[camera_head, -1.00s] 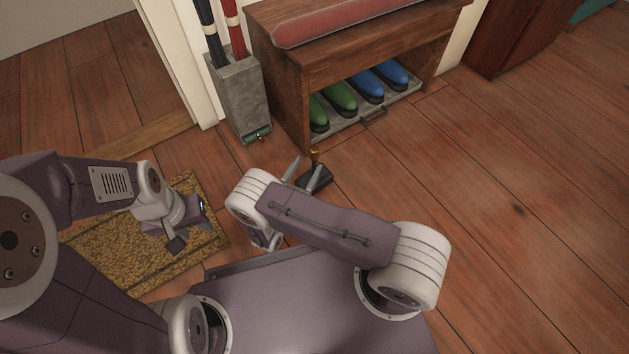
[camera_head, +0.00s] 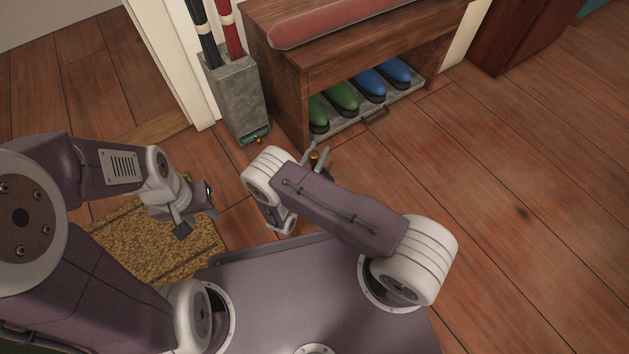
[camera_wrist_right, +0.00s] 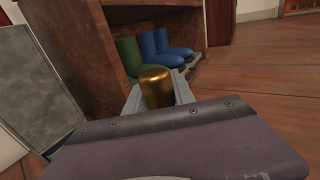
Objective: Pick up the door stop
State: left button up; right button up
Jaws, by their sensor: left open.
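The door stop shows its brass knob (camera_head: 314,156) in the head view, on the floor before the shoe bench; its dark base is mostly hidden behind my right arm. In the right wrist view the brass knob (camera_wrist_right: 156,87) stands upright between the fingers of my right gripper (camera_wrist_right: 157,95). My right gripper (camera_head: 315,152) looks open, with one finger on each side of the knob; whether either finger touches it is unclear. My left gripper (camera_head: 196,214) is open and empty above the doormat, away from the door stop.
The wooden shoe bench (camera_head: 290,88) stands just beyond, with green and blue shoes on a grey tray (camera_head: 345,127). A grey umbrella stand (camera_head: 239,100) is to its left. A yellow-brown mat (camera_head: 150,245) lies at left. The floor at right is clear.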

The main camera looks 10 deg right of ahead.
grip_shut()
dwell(1.0)
jog(key=shift+r, duration=0.1)
